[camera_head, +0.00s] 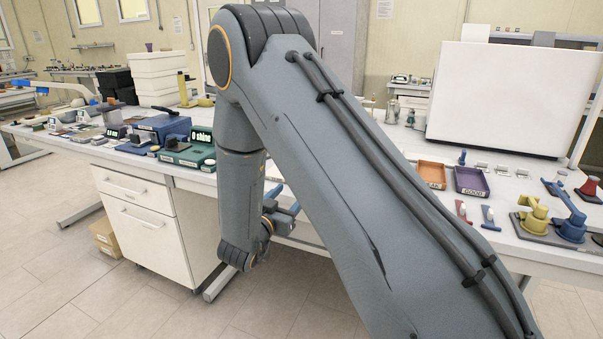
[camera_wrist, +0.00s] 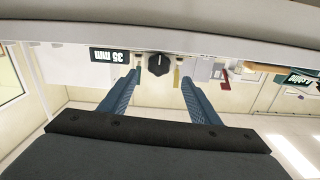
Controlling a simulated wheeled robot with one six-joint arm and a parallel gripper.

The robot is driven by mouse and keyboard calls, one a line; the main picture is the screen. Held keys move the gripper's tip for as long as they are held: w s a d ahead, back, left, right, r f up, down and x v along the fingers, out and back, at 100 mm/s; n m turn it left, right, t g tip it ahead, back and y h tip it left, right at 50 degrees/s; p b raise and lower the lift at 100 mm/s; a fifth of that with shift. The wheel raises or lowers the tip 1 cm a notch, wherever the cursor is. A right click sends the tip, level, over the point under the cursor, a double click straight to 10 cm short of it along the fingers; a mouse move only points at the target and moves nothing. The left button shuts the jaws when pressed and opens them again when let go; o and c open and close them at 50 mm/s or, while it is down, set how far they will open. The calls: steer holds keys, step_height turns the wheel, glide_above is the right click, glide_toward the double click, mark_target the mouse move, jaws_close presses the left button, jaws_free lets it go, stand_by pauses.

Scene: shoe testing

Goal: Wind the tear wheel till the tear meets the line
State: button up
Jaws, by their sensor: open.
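In the wrist view, which is upside down, a dark round knob (camera_wrist: 159,64) with a pale mark shows between my fingers; it looks like the tear wheel. A dark display (camera_wrist: 110,56) beside it reads 35 mm. My gripper (camera_wrist: 161,78) is open, with its two blue fingers apart on either side of the knob in the picture and nothing between them. The knob appears beyond the fingertips. The tear and its line cannot be made out. In the head view my gripper (camera_head: 284,214) is low at the table's front edge, partly hidden by my arm.
The long white table (camera_head: 55,140) carries a green device (camera_head: 188,152) reading 0 shine and a blue device (camera_head: 162,127). An orange tray (camera_head: 432,174) and a purple tray (camera_head: 471,181) lie at the right. A drawer cabinet (camera_head: 150,215) stands under the table.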

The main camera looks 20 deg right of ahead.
steer(key=w+d+n+p, duration=0.1)
steer(key=w+d+p, duration=0.1)
steer(key=w, duration=0.1)
steer(key=w+d+n+p, duration=0.1)
steer(key=w+d+p, duration=0.1)
steer(key=w+d, duration=0.1)
steer(key=shift+w+d+f+n, duration=0.1)
steer(key=shift+f+n, duration=0.1)
steer(key=shift+n, duration=0.1)
stand_by(0.4)
steer(key=c, duration=1.1)
